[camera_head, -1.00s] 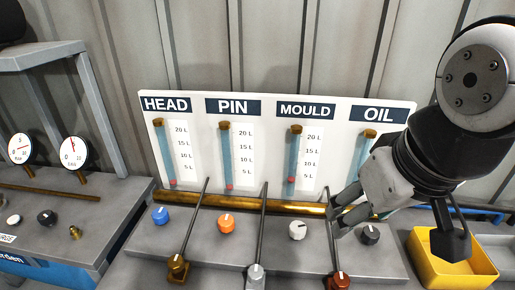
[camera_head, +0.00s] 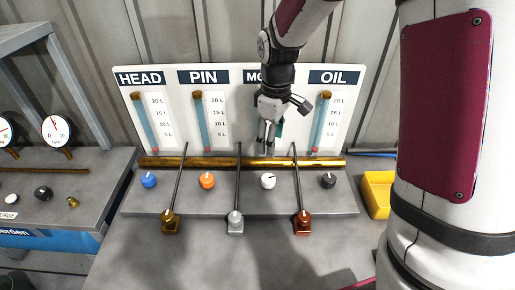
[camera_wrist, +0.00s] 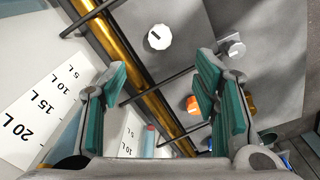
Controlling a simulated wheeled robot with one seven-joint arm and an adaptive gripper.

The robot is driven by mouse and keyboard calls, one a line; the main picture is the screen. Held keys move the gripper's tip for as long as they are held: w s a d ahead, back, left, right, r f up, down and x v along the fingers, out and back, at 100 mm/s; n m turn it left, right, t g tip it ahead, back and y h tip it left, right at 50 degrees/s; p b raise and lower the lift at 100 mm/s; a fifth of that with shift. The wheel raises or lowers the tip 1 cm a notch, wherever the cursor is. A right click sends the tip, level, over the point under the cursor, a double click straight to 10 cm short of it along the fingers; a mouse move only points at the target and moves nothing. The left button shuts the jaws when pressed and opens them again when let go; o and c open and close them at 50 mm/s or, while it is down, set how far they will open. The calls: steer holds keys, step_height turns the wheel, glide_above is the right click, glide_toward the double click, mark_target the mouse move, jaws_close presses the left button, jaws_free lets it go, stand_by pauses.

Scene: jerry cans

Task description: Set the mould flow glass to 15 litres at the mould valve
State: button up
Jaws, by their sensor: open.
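The white knob (camera_head: 268,181) sits on the grey bench below the MOULD label (camera_head: 252,77), which is partly covered. It also shows in the wrist view (camera_wrist: 159,37), and nothing touches it. My gripper (camera_head: 268,146) is open and points down in front of the MOULD panel, above the brass pipe. In the wrist view its green-padded fingers (camera_wrist: 165,88) are apart with nothing held between them. The mould flow glass is hidden behind my gripper in the head view, so its level cannot be read there. A large 5 to 20 L scale (camera_wrist: 42,103) shows at the wrist view's left.
The brass pipe (camera_head: 212,162) runs along the board's foot. Thin rods (camera_head: 176,183) slant over it between the knobs. The orange knob (camera_head: 207,181), blue knob (camera_head: 148,180) and dark knob (camera_head: 328,180) flank the white one. A yellow bin (camera_head: 378,193) stands right.

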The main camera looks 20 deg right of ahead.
mark_target(269, 178)
steer(key=shift+n, duration=0.3)
steer(key=f, duration=0.5)
steer(key=f+p, duration=0.1)
steer(key=f, duration=0.4)
steer(key=f+p, duration=0.1)
steer(key=f, duration=0.4)
steer(key=shift+w+a+f, duration=0.1)
steer(key=shift+w+f, duration=0.2)
steer(key=shift+c, duration=0.2)
steer(key=c, duration=1.1)
